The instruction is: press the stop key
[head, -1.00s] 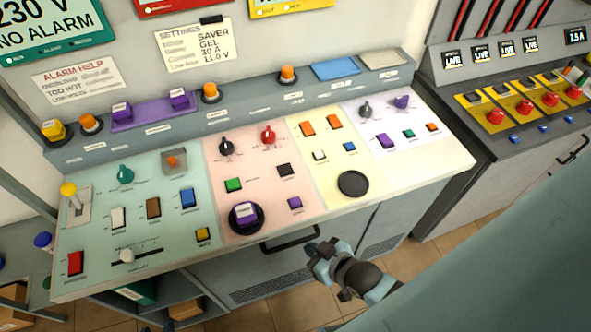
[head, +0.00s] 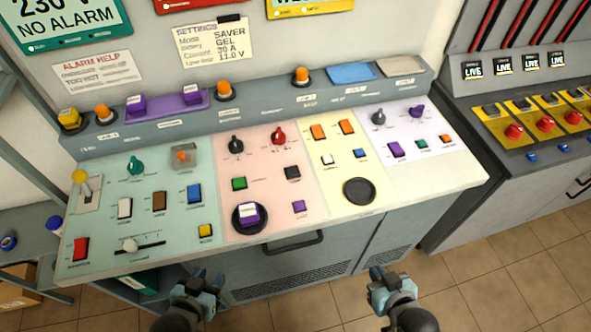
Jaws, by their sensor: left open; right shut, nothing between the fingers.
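The sloped control panel (head: 330,205) carries many coloured keys; their labels are too small to read, so I cannot tell which is the stop key. A red key (head: 81,248) is at the panel's front left. A purple key with a white label (head: 249,213) sits on a round black base in the pink section. A yellow key (head: 205,231) and a small purple key (head: 299,207) are on either side of it. My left gripper (head: 203,281) is open, below the front edge on the left. My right gripper (head: 378,273) is shut and empty, in front of the cabinet. Neither touches the panel.
A black handle (head: 292,243) sticks out under the panel's front edge. A round black disc (head: 359,191) is in the yellow section. Knobs and a white-knobbed slider (head: 130,244) stand up from the panel. Another console with red buttons (head: 514,131) is at right. Tiled floor lies in front.

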